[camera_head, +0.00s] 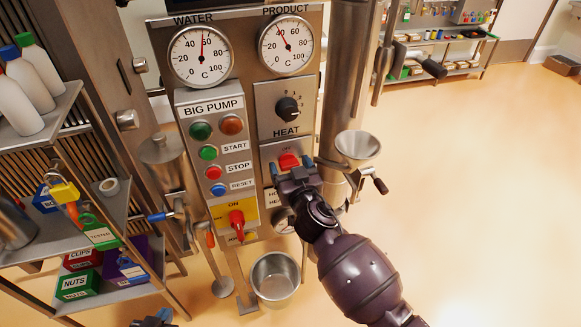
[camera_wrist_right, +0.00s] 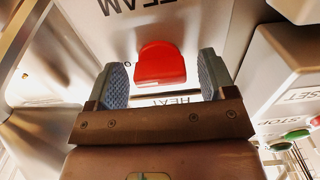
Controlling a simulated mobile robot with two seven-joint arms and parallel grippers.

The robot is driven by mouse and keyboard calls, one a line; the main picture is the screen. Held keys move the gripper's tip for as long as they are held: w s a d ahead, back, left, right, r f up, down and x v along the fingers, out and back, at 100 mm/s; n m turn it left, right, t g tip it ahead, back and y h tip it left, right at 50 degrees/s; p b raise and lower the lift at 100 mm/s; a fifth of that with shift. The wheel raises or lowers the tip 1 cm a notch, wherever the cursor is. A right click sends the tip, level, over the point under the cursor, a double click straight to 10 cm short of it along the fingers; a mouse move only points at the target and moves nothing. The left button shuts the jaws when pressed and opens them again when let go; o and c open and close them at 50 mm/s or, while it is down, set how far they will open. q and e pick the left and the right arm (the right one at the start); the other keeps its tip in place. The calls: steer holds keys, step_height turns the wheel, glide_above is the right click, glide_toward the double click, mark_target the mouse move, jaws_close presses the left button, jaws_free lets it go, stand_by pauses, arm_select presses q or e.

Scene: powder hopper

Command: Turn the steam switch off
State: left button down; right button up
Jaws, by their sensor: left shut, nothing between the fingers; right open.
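The steam switch is a red rocker (camera_head: 288,161) on the grey panel below the HEAT knob. In the right wrist view the red switch (camera_wrist_right: 161,64) sits between my two fingertips, with upside-down lettering ending in "TEAM" above it. My right gripper (camera_head: 297,176) is open in front of the switch, one finger on each side of it, with gaps visible on both sides. Whether a fingertip touches the panel I cannot tell. It hides the panel just below the switch. My left gripper (camera_head: 152,319) shows only partly at the bottom edge, shut and empty, away from the panel.
The HEAT knob (camera_head: 288,108) is above the switch. The BIG PUMP buttons (camera_head: 208,152) and a red rotary handle (camera_head: 237,222) are to the left. A metal funnel (camera_head: 357,147) stands close right of my gripper. A bucket (camera_head: 275,278) is below. Open floor lies right.

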steer(key=shift+c, duration=0.4)
steer(key=c, duration=0.7)
steer(key=shift+c, duration=0.8)
